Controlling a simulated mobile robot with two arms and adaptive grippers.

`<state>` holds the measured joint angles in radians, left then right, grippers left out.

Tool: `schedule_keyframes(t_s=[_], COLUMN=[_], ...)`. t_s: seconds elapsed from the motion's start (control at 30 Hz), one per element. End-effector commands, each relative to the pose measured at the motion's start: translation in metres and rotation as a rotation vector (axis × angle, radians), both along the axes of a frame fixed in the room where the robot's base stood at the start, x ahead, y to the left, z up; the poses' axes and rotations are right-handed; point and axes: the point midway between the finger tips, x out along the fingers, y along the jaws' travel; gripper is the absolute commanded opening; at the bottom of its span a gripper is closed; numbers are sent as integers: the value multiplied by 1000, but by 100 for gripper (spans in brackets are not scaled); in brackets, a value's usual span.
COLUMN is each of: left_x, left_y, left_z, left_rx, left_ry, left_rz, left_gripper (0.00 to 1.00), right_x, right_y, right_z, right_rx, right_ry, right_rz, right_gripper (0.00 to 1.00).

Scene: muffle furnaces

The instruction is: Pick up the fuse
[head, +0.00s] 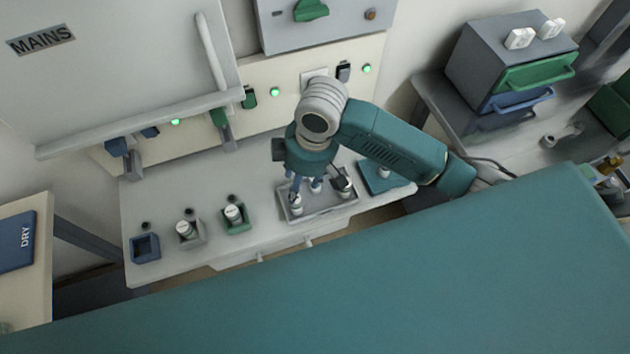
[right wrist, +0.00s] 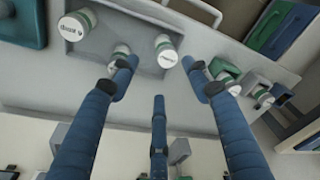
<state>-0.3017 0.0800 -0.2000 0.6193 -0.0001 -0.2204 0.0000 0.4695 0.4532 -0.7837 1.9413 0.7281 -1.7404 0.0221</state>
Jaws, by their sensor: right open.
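My right gripper (head: 314,186) hangs pointing down over a grey tray (head: 322,212) on the bench. Its blue fingers are spread and hold nothing. White capped fuses stand in the tray, one at the left (head: 296,204) and one at the right (head: 344,188). In the right wrist view the open fingers (right wrist: 160,72) reach toward the tray. One fuse (right wrist: 166,54) shows between the fingertips, another (right wrist: 76,26) lies left of them, and a smaller one (right wrist: 121,52) is partly hidden by the left finger. My left gripper is not in view.
Left of the tray are a green holder (head: 238,226) and a grey holder (head: 194,241), each with a white capped piece, and an empty-looking blue holder (head: 145,248). A teal block (head: 398,184) sits right of the tray. The panel (head: 275,110) rises behind.

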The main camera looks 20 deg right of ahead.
Motion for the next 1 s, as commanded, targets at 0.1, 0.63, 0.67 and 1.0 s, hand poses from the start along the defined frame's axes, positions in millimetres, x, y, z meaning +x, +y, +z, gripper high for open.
schedule_keyframes(t_s=[0.1,0.63,0.67,1.0], left_x=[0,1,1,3], left_y=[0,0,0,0], left_z=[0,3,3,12], left_rx=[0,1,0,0], left_ry=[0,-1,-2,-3], left_rz=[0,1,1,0], left_gripper=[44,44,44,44], right_x=[22,33,33,32], right_y=[-28,-53,-53,-47], right_z=[15,-19,-22,-57], right_rx=[-93,-164,-164,-164], right_ry=[26,68,68,68], right_rz=[33,41,42,42], right_gripper=[48,48,48,48])
